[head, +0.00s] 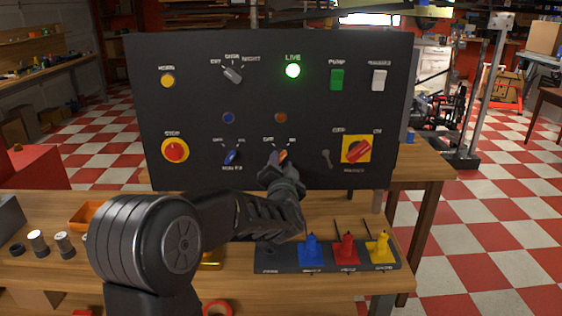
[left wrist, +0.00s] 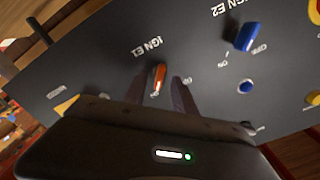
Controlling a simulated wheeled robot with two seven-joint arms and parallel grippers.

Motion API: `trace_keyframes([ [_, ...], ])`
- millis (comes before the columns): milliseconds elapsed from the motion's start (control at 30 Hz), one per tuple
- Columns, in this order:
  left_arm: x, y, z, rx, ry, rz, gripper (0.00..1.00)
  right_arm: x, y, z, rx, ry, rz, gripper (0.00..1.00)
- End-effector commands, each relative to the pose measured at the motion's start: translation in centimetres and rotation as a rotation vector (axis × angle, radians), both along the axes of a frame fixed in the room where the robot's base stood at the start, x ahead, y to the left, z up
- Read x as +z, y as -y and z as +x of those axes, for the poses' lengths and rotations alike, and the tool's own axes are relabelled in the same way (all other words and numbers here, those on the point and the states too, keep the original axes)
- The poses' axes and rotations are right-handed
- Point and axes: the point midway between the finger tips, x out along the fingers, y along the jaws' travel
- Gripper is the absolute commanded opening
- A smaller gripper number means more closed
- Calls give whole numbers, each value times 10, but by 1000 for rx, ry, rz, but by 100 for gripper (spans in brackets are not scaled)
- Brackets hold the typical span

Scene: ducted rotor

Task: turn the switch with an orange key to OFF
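The switch with the orange key (head: 283,155) is in the lower middle of the black panel, with its markings partly hidden by my gripper in the head view. In the left wrist view the orange key (left wrist: 159,77) stands upside down by the label IGN E1. In the head view its handle leans toward the right-hand marking, ON. My left gripper (head: 279,166) is at the panel in front of this switch. In the left wrist view the gripper's fingers (left wrist: 164,88) are apart, one on each side of the key; contact is not clear. My right gripper is not in view.
A blue key switch (head: 232,157) is left of the orange one; a red stop button (head: 175,149) is farther left. A red rotary switch (head: 356,150) is to the right. The LIVE lamp (head: 292,71) glows green. A rack (head: 262,259) with coloured holders stands below on the bench.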

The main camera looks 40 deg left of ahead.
Motion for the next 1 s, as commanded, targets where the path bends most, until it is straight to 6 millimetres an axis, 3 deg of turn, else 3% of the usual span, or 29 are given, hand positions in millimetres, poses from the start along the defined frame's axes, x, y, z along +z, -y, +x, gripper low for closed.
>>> trace_keyframes([
  [200,0,-11,15,-1,-1,1,33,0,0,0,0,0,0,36],
  [467,0,-11,16,-1,0,0,33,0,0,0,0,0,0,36],
  [867,0,-11,16,-1,0,0,0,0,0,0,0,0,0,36],
  [1000,0,-11,16,-1,0,0,0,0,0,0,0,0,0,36],
])
